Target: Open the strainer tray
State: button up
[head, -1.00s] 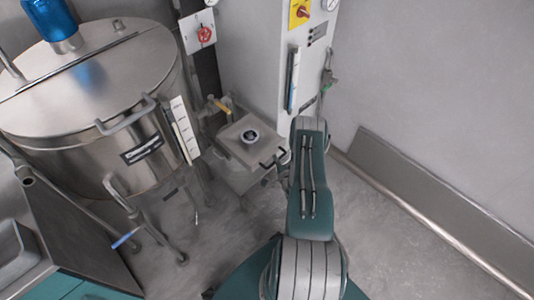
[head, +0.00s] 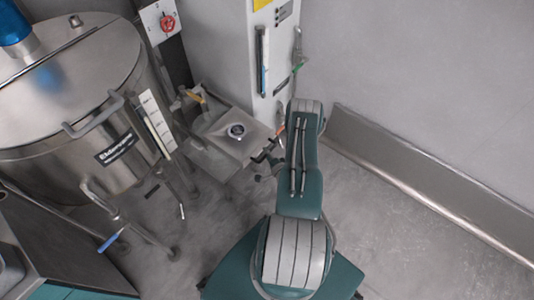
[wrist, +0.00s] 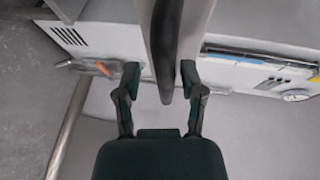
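The strainer tray (head: 222,146) is a square grey metal box with a round fitting on top, beside the large steel vat in the head view. A dark handle (head: 263,155) sticks out on its right side. In the wrist view a dark rounded bar (wrist: 166,35), which looks like this handle, runs down between the fingers against a pale metal surface. My gripper (wrist: 161,78) is open, with one finger on each side of the bar. A gap shows on the left; the right finger is very close, and I cannot tell if it touches. My arm hides most of the gripper in the head view.
The steel vat (head: 75,95) with its pipes and legs stands left of the tray. A white cabinet (head: 225,50) stands behind it. A metal rail (head: 420,185) runs along the right wall. The floor (head: 385,230) on the right is clear.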

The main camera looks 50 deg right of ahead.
jog(key=shift+r, duration=0.1)
jog(key=v, duration=1.1)
jog(key=shift+s+a, duration=0.15)
jog(key=shift+s, duration=0.25)
jog(key=shift+w, duration=0.1)
